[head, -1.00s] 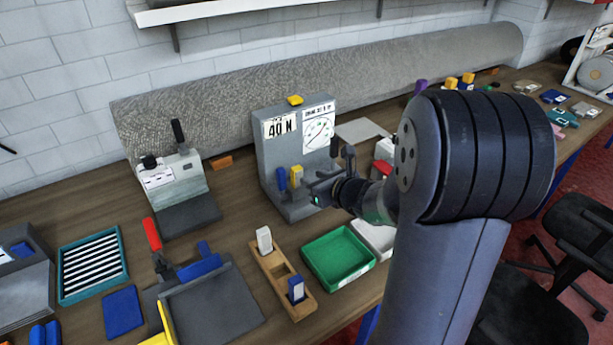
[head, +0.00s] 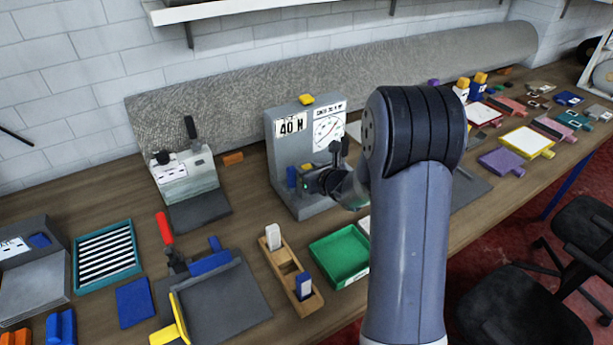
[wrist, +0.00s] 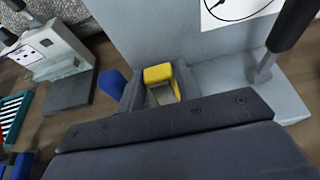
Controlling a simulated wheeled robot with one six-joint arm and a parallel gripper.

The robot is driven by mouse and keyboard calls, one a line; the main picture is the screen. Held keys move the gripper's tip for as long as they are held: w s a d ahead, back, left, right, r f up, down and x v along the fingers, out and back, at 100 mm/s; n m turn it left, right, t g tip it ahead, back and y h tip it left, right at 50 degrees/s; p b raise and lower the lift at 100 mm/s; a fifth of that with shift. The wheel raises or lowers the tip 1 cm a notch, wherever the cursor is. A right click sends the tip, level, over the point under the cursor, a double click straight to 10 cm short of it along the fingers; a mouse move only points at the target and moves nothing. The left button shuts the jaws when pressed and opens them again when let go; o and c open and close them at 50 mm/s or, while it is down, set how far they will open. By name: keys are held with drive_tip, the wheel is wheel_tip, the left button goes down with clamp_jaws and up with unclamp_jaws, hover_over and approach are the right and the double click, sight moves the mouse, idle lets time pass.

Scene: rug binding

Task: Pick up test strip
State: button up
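My gripper (head: 310,181) is at the front of the grey tester (head: 281,151) marked "40 N". In the wrist view my gripper's fingers (wrist: 160,88) stand apart, one on each side of a yellow piece (wrist: 158,73) on the tester. A pale piece (wrist: 164,95) shows between the fingers, below the yellow top; I cannot tell if it is the test strip or if the fingers touch it. A blue piece (wrist: 114,84) is just left of the fingers.
A wooden rack (head: 286,266) with a white block and a blue-and-white block stands in front. A green tray (head: 340,254) is right of it. A dark lever (wrist: 285,35) rises at the tester's right. A cutting board (head: 225,305) and grey machine (head: 184,176) are left.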

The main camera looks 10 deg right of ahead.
drive_tip(key=shift+w+a+f, duration=0.2)
drive_tip(key=shift+w+f, duration=0.05)
drive_tip(key=shift+w, duration=0.3)
clamp_jaws()
drive_tip(key=shift+r, duration=0.15)
wheel_tip(320, 180, up, 10)
drive_tip(key=shift+f+p, duration=0.1)
drive_tip(key=shift+p, duration=0.3)
